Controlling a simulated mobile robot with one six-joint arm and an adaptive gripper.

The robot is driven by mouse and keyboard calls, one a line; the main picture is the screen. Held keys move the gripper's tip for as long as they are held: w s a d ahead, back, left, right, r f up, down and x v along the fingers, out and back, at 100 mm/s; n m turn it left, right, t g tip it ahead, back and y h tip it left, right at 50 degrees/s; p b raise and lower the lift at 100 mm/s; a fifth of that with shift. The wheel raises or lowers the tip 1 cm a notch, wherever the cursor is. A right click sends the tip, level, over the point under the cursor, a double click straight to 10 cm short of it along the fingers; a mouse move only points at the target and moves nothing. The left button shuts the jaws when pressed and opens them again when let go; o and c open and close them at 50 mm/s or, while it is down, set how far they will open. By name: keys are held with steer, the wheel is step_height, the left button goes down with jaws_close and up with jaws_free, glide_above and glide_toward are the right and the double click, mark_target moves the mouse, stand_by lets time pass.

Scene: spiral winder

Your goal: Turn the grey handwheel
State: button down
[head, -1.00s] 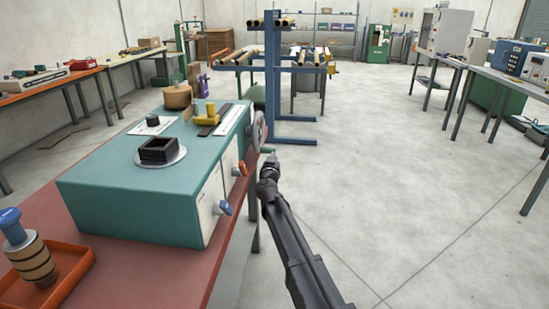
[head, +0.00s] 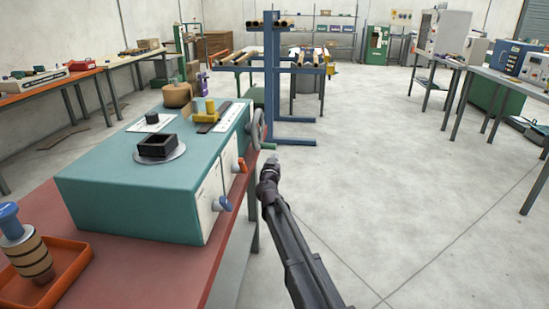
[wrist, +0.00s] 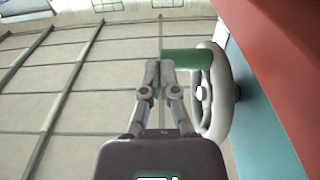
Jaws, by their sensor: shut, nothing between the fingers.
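The grey handwheel (head: 258,121) is on the right end of the teal winder housing (head: 140,190). Its green handle (head: 268,146) sticks out to the right, low on the rim. My gripper (head: 270,162) is shut and empty, just below the handle in the head view. In the wrist view, the shut fingertips (wrist: 160,66) are beside the free end of the green handle (wrist: 184,58). I cannot tell whether they touch it. The handwheel (wrist: 220,95) is to the right of the fingers there, with its rim partly behind the handle.
The winder stands on a red bench (head: 110,262). Blue (head: 223,204) and orange (head: 240,166) knobs stick out from its front panel. A blue rack (head: 272,85) stands behind the handwheel. The floor to the right of my arm is clear.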

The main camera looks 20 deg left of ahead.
steer(key=f+b+v, duration=0.2)
steer(key=b+v, duration=0.1)
steer(key=v, duration=0.8)
steer(key=shift+s+f+b, duration=0.25)
steer(key=shift+f+b, duration=0.05)
steer(key=shift+f, duration=0.15)
steer(key=s+d+f+n+g+y, duration=0.15)
steer(key=d+f+g, duration=0.25)
steer(key=d, duration=0.4)
steer(key=s+d+f+n+g, duration=0.1)
steer(key=s+d+f+g, duration=0.15)
steer(key=d+f, duration=0.45)
steer(key=s+d+f+n+g+y, duration=0.15)
steer(key=d+g, duration=0.35)
steer(key=d, duration=0.5)
steer(key=s+d+f+m+g+h, duration=0.3)
steer(key=s+d, duration=0.4)
steer(key=d, duration=0.4)
steer(key=s+d+f+m+g+h, duration=0.3)
steer(key=s+d, duration=0.5)
steer(key=d, duration=0.4)
steer(key=shift+s+f+m+g+h, duration=0.15)
steer(key=shift+f+m+g+h, duration=0.15)
steer(key=shift+f+g+h, duration=0.4)
steer(key=shift+d+f, duration=0.1)
